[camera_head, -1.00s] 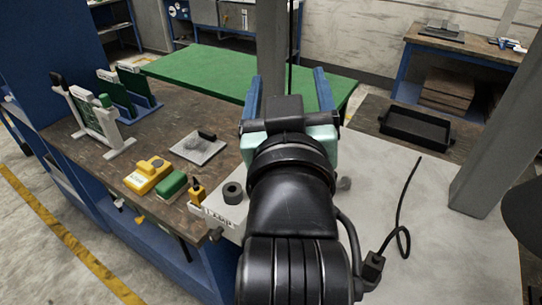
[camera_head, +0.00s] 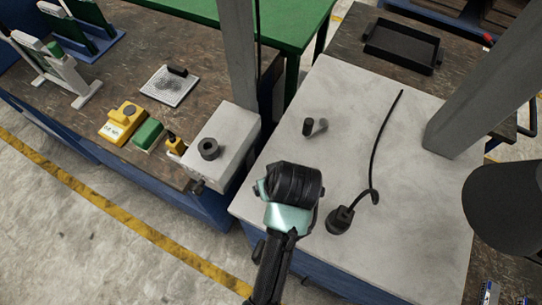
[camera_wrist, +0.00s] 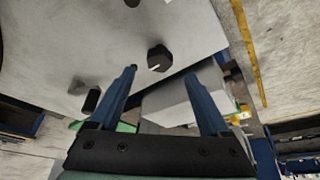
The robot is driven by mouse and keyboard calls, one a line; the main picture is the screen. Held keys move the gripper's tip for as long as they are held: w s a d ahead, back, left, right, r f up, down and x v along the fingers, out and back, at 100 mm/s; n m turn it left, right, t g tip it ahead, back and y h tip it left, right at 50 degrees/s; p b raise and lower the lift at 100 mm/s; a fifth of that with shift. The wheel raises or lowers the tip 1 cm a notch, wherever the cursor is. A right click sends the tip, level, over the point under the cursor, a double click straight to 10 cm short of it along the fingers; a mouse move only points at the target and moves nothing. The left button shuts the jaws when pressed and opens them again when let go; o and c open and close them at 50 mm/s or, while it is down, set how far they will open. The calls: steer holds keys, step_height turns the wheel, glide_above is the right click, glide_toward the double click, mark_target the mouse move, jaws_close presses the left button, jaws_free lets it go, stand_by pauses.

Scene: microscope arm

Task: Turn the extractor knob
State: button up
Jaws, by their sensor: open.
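A black knob (camera_wrist: 160,58) with a white mark shows on the light grey worktop in the wrist view, near the worktop's edge. I take it for the extractor knob, but no label shows. My gripper (camera_wrist: 160,72) is open and empty. Its two blue fingers point toward the knob, which appears just beyond the fingertips and between them. How far apart in depth they are, I cannot tell.
A grey box (camera_head: 228,125) with a dark round knob (camera_head: 208,149) stands left of the worktop. A small black upright piece (camera_head: 308,127), a black plug (camera_head: 340,220) and its cable (camera_head: 380,140) are on the worktop. A grey post (camera_head: 480,90) rises at right.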

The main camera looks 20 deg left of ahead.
steer(key=shift+x, duration=2.65)
steer(key=shift+w, duration=0.1)
steer(key=shift+c, duration=0.3)
jaws_close()
steer(key=shift+r, duration=0.1)
